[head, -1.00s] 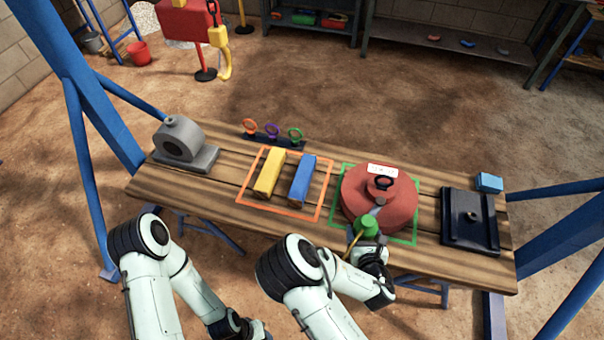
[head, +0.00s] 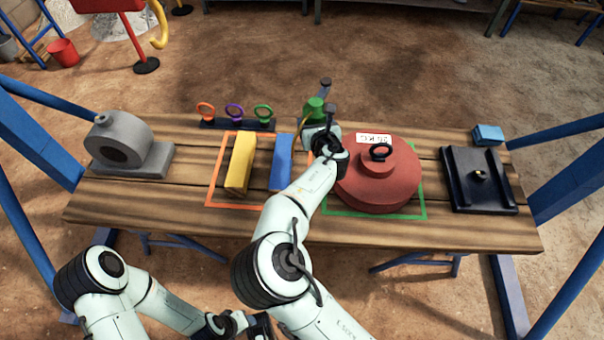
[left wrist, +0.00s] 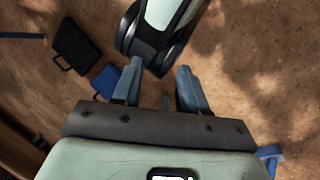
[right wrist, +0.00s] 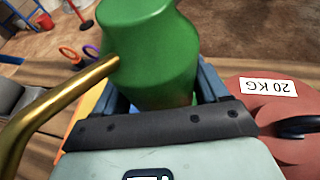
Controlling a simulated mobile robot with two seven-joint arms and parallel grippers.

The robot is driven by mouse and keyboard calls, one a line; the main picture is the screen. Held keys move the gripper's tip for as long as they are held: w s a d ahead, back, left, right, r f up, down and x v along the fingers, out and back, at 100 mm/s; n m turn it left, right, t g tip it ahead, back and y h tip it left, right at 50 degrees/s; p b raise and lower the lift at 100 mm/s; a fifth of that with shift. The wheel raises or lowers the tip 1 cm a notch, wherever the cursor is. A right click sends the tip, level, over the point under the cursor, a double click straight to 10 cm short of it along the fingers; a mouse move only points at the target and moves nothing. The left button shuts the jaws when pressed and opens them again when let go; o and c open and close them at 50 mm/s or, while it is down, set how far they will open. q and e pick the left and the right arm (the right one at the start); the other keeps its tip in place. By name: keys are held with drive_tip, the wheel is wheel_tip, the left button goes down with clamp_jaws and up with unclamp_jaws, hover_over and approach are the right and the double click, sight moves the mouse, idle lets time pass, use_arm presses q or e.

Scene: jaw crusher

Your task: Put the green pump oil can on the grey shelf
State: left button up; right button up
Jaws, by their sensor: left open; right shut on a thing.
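The green pump oil can (head: 314,106) is in my right gripper (head: 318,128), held up near the table's far edge, left of the red weight. In the right wrist view the can (right wrist: 150,45) fills the space between the fingers, with its brass spout (right wrist: 62,105) pointing left. The fingertips are partly hidden behind the can. My left gripper (head: 262,326) is low in front of the table; the left wrist view shows its fingers (left wrist: 158,88) apart and empty. Only the lower edge of a grey shelf unit (head: 450,6) shows at the top of the head view.
The wooden table (head: 290,228) holds a grey bearing block (head: 128,148), a ring rack (head: 238,126), yellow (head: 240,163) and blue (head: 281,163) bars, the red weight (head: 378,185), a black plate (head: 478,183) and a blue box (head: 488,135). Blue posts stand at both ends. Open floor lies beyond.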

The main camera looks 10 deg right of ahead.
wheel_tip(320, 180, down, 15)
drive_tip(key=b, duration=0.4)
drive_tip(key=shift+w+b, duration=0.1)
drive_tip(key=shift+b, duration=0.2)
drive_tip(key=shift+f, duration=0.2)
wheel_tip(320, 180, down, 4)
drive_tip(key=shift+b, duration=0.75)
use_arm(q)
drive_tip(key=w+a+f+t+y, duration=0.1)
drive_tip(key=w+a+f, duration=0.3)
drive_tip(key=f, duration=0.4)
drive_tip(key=shift+f+n, duration=0.15)
drive_tip(key=shift+n, duration=0.25)
drive_tip(key=shift+a, duration=0.15)
use_arm(e)
drive_tip(key=shift+f, duration=0.1)
drive_tip(key=shift+f, duration=0.15)
use_arm(q)
drive_tip(key=shift+s+f, duration=0.15)
use_arm(e)
drive_tip(key=o, duration=1)
drive_tip(key=shift+o, duration=0.2)
